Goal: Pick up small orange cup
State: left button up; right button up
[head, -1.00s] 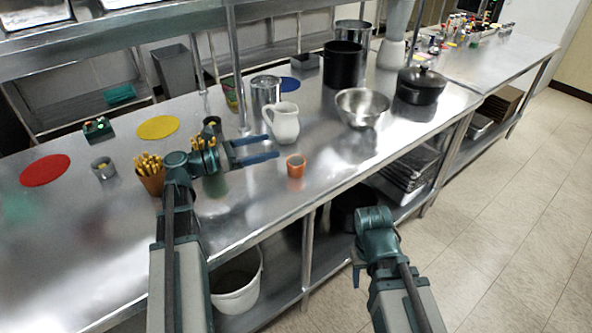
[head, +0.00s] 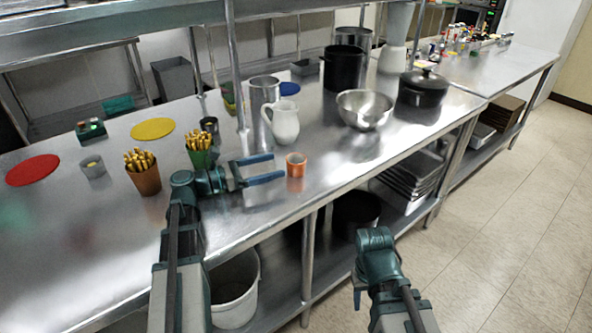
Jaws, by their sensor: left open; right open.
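The small orange cup (head: 296,166) stands upright on the steel counter near its front edge, in the middle of the head view. My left gripper (head: 268,169) is open and points right toward the cup. Its two blue fingertips end just left of the cup, and I see no contact. My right gripper (head: 357,290) is low in front of the counter, pointing down and largely hidden behind its own wrist; it is away from the cup.
A white pitcher (head: 283,122) stands behind the cup, and a steel bowl (head: 365,109) is behind to the right. Brown (head: 145,177) and green (head: 203,156) cups holding yellow sticks stand near my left arm. The counter (head: 345,165) right of the orange cup is clear.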

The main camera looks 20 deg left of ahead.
aim_at(290, 161)
pick_arm(q)
jog(key=x, duration=0.6)
jog(key=shift+c, duration=0.3)
jog(key=c, duration=1.4)
jog(key=shift+o, duration=0.2)
notch_tip(290, 161, up, 10)
jog(key=p, duration=1)
